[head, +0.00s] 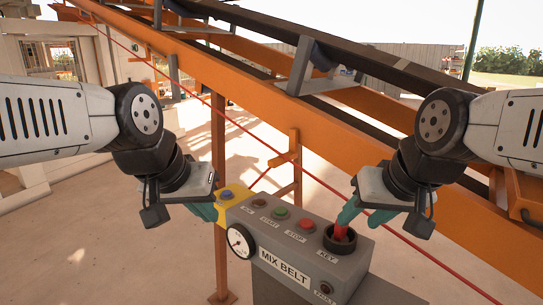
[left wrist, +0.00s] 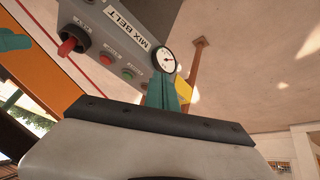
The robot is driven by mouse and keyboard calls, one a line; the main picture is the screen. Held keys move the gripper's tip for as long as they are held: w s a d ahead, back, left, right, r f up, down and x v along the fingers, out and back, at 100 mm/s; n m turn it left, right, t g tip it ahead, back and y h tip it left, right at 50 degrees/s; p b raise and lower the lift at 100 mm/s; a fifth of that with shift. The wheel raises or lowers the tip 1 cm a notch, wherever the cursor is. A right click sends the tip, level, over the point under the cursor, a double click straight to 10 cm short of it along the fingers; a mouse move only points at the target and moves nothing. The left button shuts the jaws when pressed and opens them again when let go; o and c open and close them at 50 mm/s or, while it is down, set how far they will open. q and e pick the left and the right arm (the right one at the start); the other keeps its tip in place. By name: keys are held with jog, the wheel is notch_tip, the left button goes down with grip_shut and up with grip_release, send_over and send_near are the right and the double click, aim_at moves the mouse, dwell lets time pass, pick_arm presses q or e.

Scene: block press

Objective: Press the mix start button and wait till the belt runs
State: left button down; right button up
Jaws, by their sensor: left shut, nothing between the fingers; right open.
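The grey MIX BELT panel (head: 285,262) stands at the lower middle of the head view. Its green START button (head: 280,212) sits between the dim brownish RUN lamp (head: 259,202) and the red STOP button (head: 307,224). The START button also shows in the left wrist view (left wrist: 127,74), uncovered. My left gripper (head: 211,211) is shut and empty, left of the START button and apart from it, by the panel's left end. My right gripper (head: 357,221) is open at the red key (head: 341,233) in the KEY switch; I cannot tell whether it touches the key.
A round gauge (head: 240,241) is on the front, with a FAULT lamp (head: 326,286). An orange-framed conveyor (head: 250,85) slopes behind, with a red cord in front of it.

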pick_arm(q)
jog(key=w+d+r+m+g, duration=0.1)
jog(key=w+d+r+g, duration=0.15)
jog(key=w, duration=0.25)
jog(key=w+d+r+m+g, duration=0.1)
jog(key=w+d+r, duration=0.15)
jog(key=w, duration=0.25)
jog(key=m+g+y, duration=0.1)
jog(key=g+y, duration=0.1)
jog(key=g, duration=0.1)
send_over(281, 209)
jog(key=shift+w+f, duration=0.15)
jog(key=shift+f, duration=0.15)
jog(key=f, duration=1.4)
jog(key=shift+s, duration=0.2)
